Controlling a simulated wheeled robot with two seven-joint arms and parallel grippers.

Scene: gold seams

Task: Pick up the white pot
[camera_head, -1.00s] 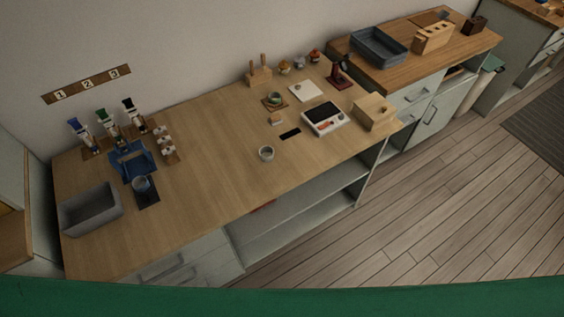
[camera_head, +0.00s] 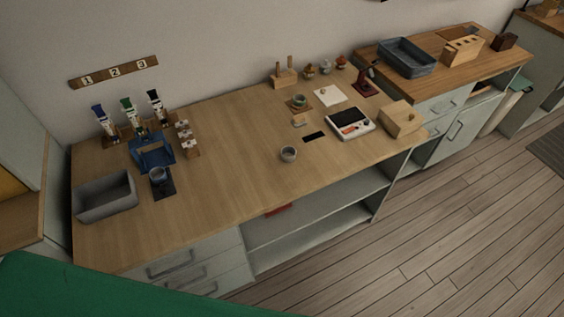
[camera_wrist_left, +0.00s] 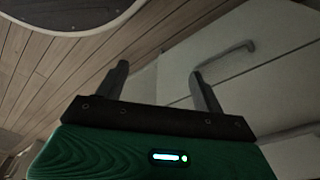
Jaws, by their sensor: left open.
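The pot does not show in the left wrist view. Neither gripper shows in the head view.
A white scale (camera_head: 351,123) and a wooden box (camera_head: 401,118) stand right of the pot. The counter left of the pot is clear.

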